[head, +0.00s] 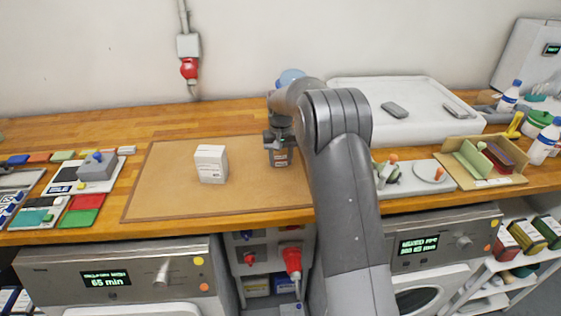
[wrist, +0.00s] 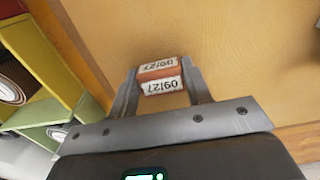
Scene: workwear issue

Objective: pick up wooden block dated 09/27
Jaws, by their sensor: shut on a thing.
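The wooden block (wrist: 160,86) is small and reddish-brown with white labels reading 09/27 on two faces. My gripper (wrist: 161,90) is shut on it, one finger on each side, in the wrist view. In the head view my gripper (head: 279,150) points down over the right part of the brown mat, with the block (head: 281,158) low between the fingers. I cannot tell whether the block touches the mat or is just above it.
A white box (head: 211,164) stands on the brown mat (head: 150,190), left of my gripper. A white tray (head: 440,118) with grey items lies behind right. A grey-and-white fixture (head: 412,180) and a file holder (head: 485,162) are at right. Colored pads (head: 80,218) lie at left.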

